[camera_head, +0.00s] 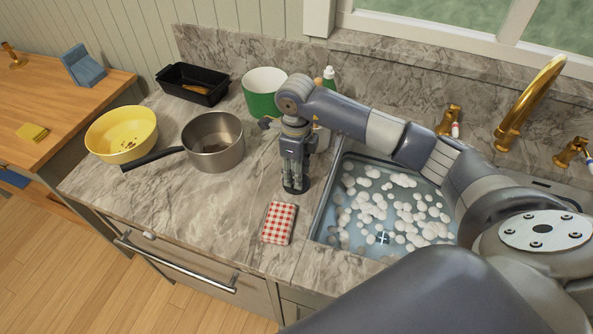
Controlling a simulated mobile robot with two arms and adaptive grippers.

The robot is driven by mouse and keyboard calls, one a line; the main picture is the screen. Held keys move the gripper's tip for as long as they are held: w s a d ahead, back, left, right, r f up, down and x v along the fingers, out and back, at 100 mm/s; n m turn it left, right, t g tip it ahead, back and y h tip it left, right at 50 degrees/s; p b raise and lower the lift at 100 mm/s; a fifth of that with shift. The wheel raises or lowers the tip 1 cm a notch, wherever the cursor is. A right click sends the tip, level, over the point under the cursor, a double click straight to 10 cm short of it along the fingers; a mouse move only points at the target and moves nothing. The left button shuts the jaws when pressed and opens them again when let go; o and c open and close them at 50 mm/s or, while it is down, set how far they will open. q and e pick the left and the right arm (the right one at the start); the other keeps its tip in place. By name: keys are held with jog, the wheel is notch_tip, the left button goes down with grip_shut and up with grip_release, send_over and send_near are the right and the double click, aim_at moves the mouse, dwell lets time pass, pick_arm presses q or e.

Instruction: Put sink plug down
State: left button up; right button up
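My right gripper (295,186) comes in from the right and points straight down over the counter, just left of the sink (321,226). A dark, rounded piece that looks like the sink plug (295,187) is at its fingertips. The piece is small and partly merges with the fingers. I cannot tell whether it touches the counter. The sink holds bluish water with many white foam clumps, and a cross-shaped drain (383,238) shows near its front. My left gripper is not in view.
A red-checked sponge or cloth (279,223) lies just in front of the gripper. A metal saucepan (213,142), yellow bowl (122,134), green pot (262,97) and black tray (192,83) stand left and behind. A gold faucet (529,100) rises behind the sink. Marble counter (180,210) is clear at front left.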

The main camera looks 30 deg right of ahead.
notch_tip(320, 180, up, 12)
jog(key=b, duration=0.3)
jog(key=shift+f+b, duration=0.15)
jog(key=shift+b, duration=0.2)
jog(key=shift+a+f, duration=0.1)
dwell(0.9)
